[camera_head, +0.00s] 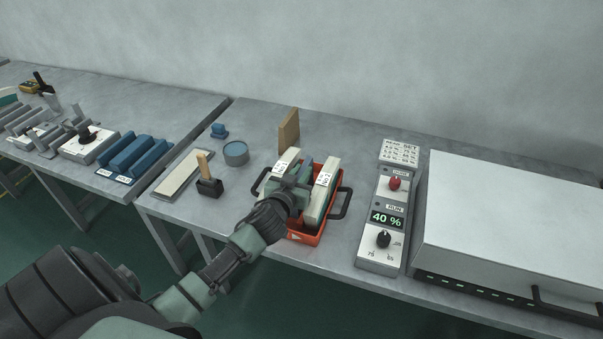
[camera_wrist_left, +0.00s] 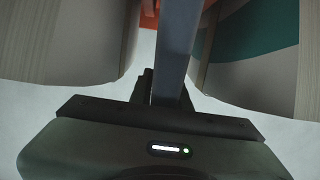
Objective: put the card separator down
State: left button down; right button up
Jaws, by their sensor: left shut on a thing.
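My left gripper (camera_head: 291,194) is over the red-orange tray (camera_head: 303,238) and shut on the card separator. In the left wrist view the card separator (camera_wrist_left: 178,52) is a thin grey bar running away from between the fingertips (camera_wrist_left: 165,90). Pale stacks flank it, a left stack (camera_wrist_left: 70,40) and a right stack (camera_wrist_left: 255,60) with green and orange print. In the head view the right stack (camera_head: 323,188) stands upright in the tray, and the left stack (camera_head: 285,162) is partly behind my gripper. The separator's lower end is hidden, so I cannot tell if it touches the tray floor.
The tray has black side handles (camera_head: 341,204). A tan board (camera_head: 289,130) stands behind it. A blue tin (camera_head: 236,153), a wooden-handled block (camera_head: 208,186) and a pale strip (camera_head: 178,180) lie left. A control box (camera_head: 375,252) and a white machine (camera_head: 515,205) stand right.

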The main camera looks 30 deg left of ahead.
pick_arm(q)
jog(key=shift+f, duration=0.2)
jog(key=c, duration=1.3)
grip_release()
jog(key=shift+c, duration=0.2)
jog(key=shift+r, duration=0.1)
jog(key=shift+r, duration=0.3)
jog(key=b+v, duration=0.1)
jog(key=v, duration=1.1)
jog(key=shift+f, duration=0.15)
